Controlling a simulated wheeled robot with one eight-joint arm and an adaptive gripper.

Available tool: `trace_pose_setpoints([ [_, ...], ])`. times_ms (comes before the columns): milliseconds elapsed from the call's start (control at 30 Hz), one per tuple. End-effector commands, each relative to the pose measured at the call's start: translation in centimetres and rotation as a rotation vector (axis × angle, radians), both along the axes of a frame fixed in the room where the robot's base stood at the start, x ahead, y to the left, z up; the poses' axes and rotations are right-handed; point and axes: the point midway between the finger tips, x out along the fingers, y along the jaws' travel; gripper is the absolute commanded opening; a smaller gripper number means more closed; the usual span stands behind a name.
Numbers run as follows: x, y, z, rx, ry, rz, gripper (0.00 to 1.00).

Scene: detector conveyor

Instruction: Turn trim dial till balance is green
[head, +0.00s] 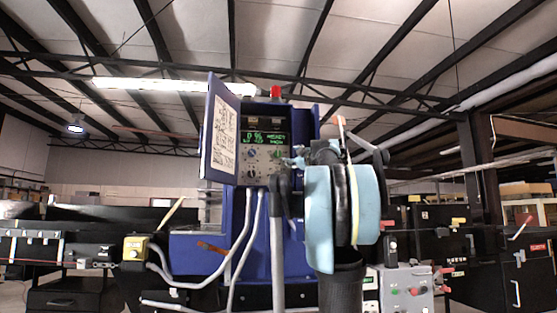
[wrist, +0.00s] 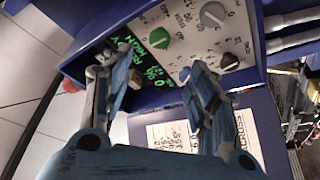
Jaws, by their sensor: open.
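The control panel (head: 264,158) sits in a blue cabinet with its door open to the left. Its dark display (head: 266,139) shows small green text that I cannot fully read. In the wrist view the panel carries a green knob (wrist: 152,50), a grey knob (wrist: 212,14) and a dark knob (wrist: 229,62). The labels are too small to tell which is the trim dial. My gripper (wrist: 152,70) is open and empty in front of the panel, with the green knob showing between and beyond its fingers. In the head view my arm partly hides the panel's right side.
The open cabinet door (head: 223,135) bears a paper sheet, which also shows in the wrist view (wrist: 180,138). A red lamp (head: 275,92) tops the cabinet. Grey cables (head: 240,240) hang below it. A conveyor (head: 60,245) runs left; a grey button box (head: 405,290) stands right.

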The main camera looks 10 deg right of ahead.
Motion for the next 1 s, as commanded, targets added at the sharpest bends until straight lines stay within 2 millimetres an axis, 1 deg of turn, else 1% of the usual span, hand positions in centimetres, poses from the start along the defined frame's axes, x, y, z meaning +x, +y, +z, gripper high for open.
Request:
trace_pose_setpoints([
  [200,3.2,1.0,0.9,0.001,0.0,0.002,0.54],
  [600,8.6,2.6,2.5,0.001,0.001,0.0,0.54],
  [800,11.2,3.3,3.2,0.002,0.001,0.001,0.54],
  [1000,13.1,3.9,3.8,0.002,0.001,0.001,0.54],
])
